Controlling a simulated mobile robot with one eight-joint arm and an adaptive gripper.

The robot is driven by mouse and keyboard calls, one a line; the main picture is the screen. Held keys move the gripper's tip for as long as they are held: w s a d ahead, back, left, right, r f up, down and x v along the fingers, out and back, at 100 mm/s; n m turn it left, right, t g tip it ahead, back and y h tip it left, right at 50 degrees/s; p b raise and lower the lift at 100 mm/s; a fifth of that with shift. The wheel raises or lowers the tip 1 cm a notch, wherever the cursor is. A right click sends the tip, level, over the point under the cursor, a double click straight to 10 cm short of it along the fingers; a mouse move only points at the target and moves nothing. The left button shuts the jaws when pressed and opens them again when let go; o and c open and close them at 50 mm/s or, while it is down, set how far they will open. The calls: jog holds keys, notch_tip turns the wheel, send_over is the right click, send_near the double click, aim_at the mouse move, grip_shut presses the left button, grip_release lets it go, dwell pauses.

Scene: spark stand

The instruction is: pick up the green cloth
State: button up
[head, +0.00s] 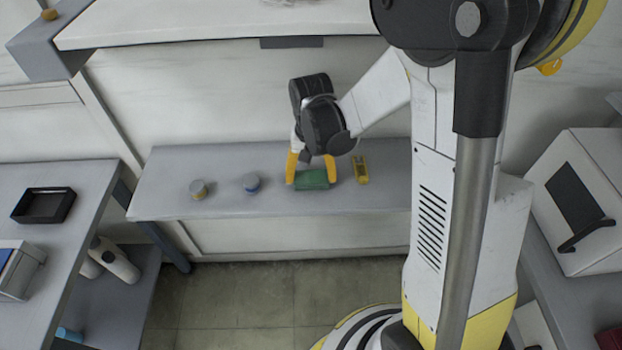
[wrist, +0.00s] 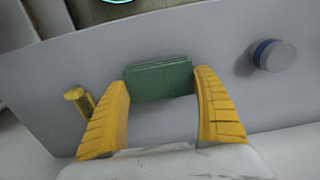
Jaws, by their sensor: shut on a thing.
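The green cloth (head: 312,180) is a folded block on the grey bench in the head view. It also shows in the wrist view (wrist: 160,80), between the tips of my two yellow fingers. My gripper (head: 311,178) is shut on the cloth, with one finger at each end of it. In the wrist view my gripper (wrist: 160,88) has both fingertips against the cloth's short sides. I cannot tell whether the cloth rests on the bench or is slightly above it.
A black tray (head: 44,205) is on the left table.

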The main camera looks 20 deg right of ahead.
aim_at(311, 177)
jog(key=shift+r, duration=0.1)
jog(key=shift+s+a+r+p, duration=0.1)
jog(key=shift+s+r+p, duration=0.1)
jog(key=shift+r+p, duration=0.4)
notch_tip(311, 177, up, 6)
jog(key=p, duration=0.2)
jog(key=shift+p, duration=0.35)
jog(key=s+a+p, duration=0.1)
jog(key=s+a, duration=0.2)
jog(key=s, duration=0.6)
jog(key=s+a+p, duration=0.2)
jog(key=s+a, duration=0.1)
jog(key=s, duration=0.6)
jog(key=shift+s+f, duration=0.2)
jog(key=shift+s, duration=0.15)
